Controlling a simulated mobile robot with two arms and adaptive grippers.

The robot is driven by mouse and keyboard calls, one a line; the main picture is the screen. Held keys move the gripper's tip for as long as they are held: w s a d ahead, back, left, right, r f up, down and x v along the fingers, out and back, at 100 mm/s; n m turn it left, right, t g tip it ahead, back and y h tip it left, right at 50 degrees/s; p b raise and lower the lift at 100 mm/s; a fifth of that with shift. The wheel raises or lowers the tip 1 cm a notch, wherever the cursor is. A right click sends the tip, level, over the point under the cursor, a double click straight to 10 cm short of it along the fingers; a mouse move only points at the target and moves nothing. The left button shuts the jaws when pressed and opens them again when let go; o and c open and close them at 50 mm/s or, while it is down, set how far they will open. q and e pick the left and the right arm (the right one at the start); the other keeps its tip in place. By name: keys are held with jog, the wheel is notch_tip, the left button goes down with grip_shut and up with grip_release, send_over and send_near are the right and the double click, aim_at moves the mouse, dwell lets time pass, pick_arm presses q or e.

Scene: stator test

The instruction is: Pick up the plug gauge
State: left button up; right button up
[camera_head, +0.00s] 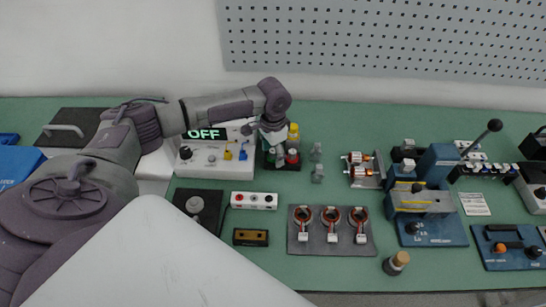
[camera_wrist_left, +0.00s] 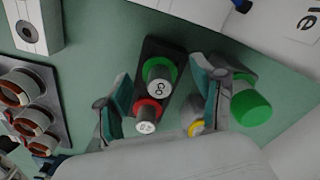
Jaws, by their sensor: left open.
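Several grey cylinders with coloured rings or caps, which look like the gauges, stand by a small black base (camera_head: 289,167). In the left wrist view, a green-ringed cylinder with a dark marking (camera_wrist_left: 158,76) and a red-ringed one (camera_wrist_left: 147,115) stand on the black base (camera_wrist_left: 160,50). A green-capped one (camera_wrist_left: 250,104) and a yellow-ringed one (camera_wrist_left: 196,126) are to the right. Which is the plug gauge is not certain. My left gripper (camera_wrist_left: 160,103) is open; its fingers are either side of the green-ringed and red-ringed cylinders, holding nothing visible. My right gripper is not in view.
A white tester reading OFF (camera_head: 205,134) stands left of the gauges. Two small grey pieces (camera_head: 317,173) stand to their right. A grey plate with three copper rings (camera_head: 331,240) lies in front, and a blue press (camera_head: 432,230) stands further right. Green bench is bare around (camera_head: 340,125).

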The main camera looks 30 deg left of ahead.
aim_at(273, 150)
pick_arm(q)
jog(key=c, duration=0.4)
grip_shut()
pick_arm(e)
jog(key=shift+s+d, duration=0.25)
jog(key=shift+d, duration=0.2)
pick_arm(q)
jog(key=shift+r, duration=0.15)
jog(key=shift+r, duration=0.55)
notch_tip(273, 150, up, 3)
jog(key=shift+w+b, duration=0.1)
jog(key=shift+b, duration=0.4)
jog(key=w+d+r+b, duration=0.1)
jog(key=w+d+r, duration=0.1)
jog(key=d, duration=0.3)
jog(key=w+d+r+b, duration=0.1)
jog(key=w+d+r, duration=0.1)
jog(key=d+r, duration=0.2)
jog(key=shift+d+r, duration=0.35)
jog(key=shift+d, duration=0.65)
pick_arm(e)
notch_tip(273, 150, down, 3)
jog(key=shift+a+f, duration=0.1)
